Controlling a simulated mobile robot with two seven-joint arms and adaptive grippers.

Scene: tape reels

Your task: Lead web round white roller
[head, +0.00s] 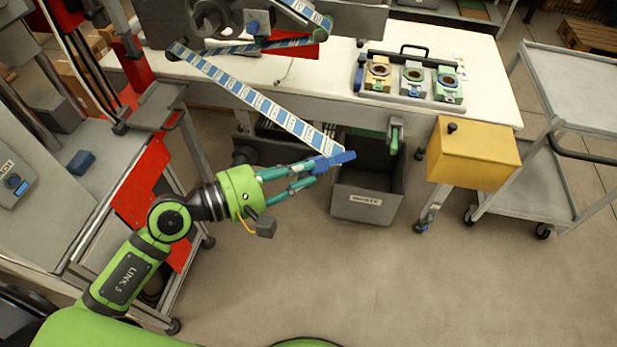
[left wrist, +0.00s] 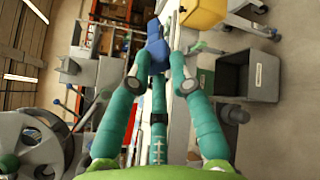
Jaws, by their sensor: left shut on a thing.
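The web (head: 262,103) is a blue and white printed strip. It slants down from a guide point at the upper left of the machine to a blue end piece (head: 341,159). My left gripper (head: 322,166) is shut on this blue end piece, in front of the table and near the grey bin. In the left wrist view the blue end piece (left wrist: 155,45) sits between the fingertips. Another stretch of web (head: 262,46) runs across the machine at the top. I cannot make out clearly which roller is the white one. My right gripper is not in view.
A grey waste bin (head: 366,207) stands on the floor beyond the gripper. The front floor is clear.

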